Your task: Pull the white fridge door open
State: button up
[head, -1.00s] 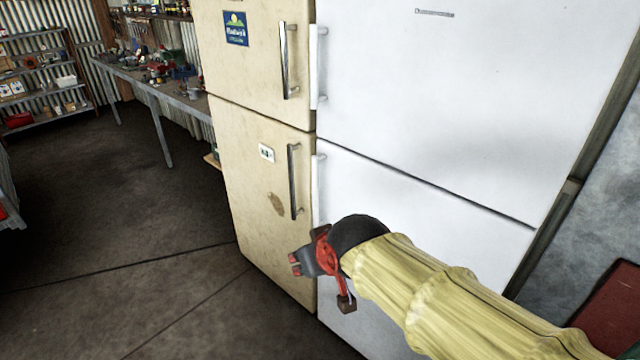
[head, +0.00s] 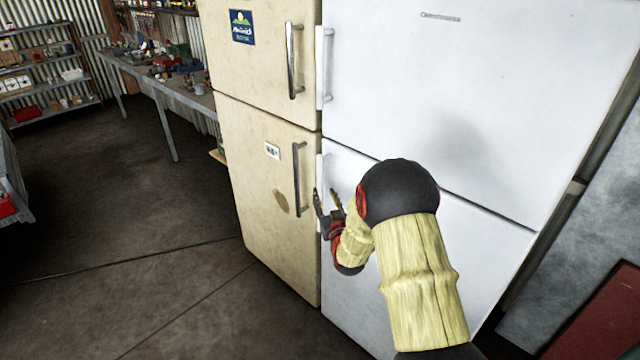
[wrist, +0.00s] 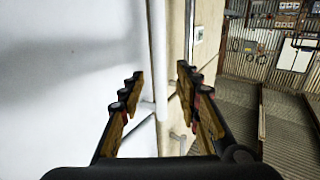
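The white fridge (head: 450,110) stands upright at the centre right, with an upper and a lower door, both shut. Its lower door (head: 420,215) has a white vertical handle (head: 322,172) on its left edge; my arm covers much of that door. My gripper (head: 327,195) is open in front of the lower part of that handle. In the wrist view my gripper (wrist: 160,72) has its two fingers apart, with a white vertical bar (wrist: 158,50) seen between them. I cannot tell whether the fingers touch it.
A cream fridge (head: 265,180) with metal handles stands close on the left of the white one. A workbench (head: 160,90) and shelves (head: 45,75) are further left. Open floor (head: 120,220) lies at the left. A dark red object (head: 600,320) is at lower right.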

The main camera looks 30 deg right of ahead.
aim_at(321, 185)
jog(key=b+x, duration=0.1)
jog(key=x, duration=0.6)
jog(key=shift+w+d, duration=0.1)
jog(key=shift+w, duration=0.2)
jog(key=c, duration=0.4)
grip_shut()
